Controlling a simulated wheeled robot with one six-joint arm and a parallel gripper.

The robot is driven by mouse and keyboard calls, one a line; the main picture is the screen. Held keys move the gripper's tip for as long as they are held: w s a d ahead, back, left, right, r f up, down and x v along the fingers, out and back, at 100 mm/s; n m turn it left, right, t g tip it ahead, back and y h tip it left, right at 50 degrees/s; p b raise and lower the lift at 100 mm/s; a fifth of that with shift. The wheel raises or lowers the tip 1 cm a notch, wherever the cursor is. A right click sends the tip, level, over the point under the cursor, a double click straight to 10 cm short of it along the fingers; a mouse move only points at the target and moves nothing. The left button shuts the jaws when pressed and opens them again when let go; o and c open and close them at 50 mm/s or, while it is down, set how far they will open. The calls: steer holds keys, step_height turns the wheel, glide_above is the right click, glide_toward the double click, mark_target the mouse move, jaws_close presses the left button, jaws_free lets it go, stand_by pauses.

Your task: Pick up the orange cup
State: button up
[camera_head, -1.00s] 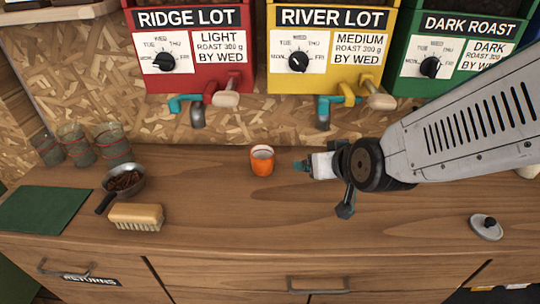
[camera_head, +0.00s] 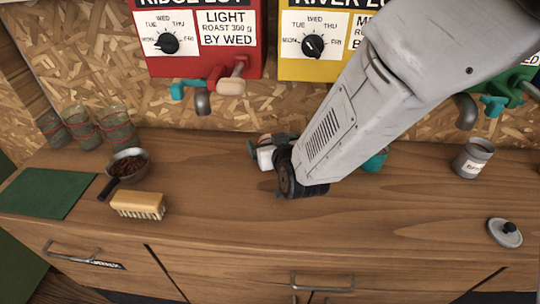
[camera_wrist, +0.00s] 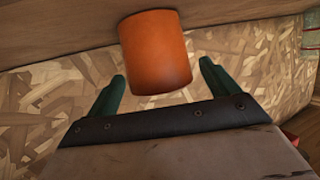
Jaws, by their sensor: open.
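The orange cup (camera_wrist: 155,50) shows in the wrist view, standing on the wooden counter between the two green fingertips of my gripper (camera_wrist: 162,72). The fingers are spread wide, with a gap on each side of the cup, and I see no contact. In the head view my gripper (camera_head: 262,150) is low over the middle of the counter. The cup is hidden there behind my gripper and arm.
A scrubbing brush (camera_head: 138,205), a pan of beans (camera_head: 128,166), several glasses (camera_head: 82,128) and a green mat (camera_head: 45,192) are on the left. A grey labelled canister (camera_head: 472,158) and a lid (camera_head: 504,232) are on the right. Dispenser spouts (camera_head: 203,100) overhang the back.

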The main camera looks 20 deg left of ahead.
steer(key=shift+w+a+f, duration=0.1)
steer(key=shift+w+a, duration=0.1)
steer(key=shift+a, duration=0.05)
steer(key=c, duration=1.1)
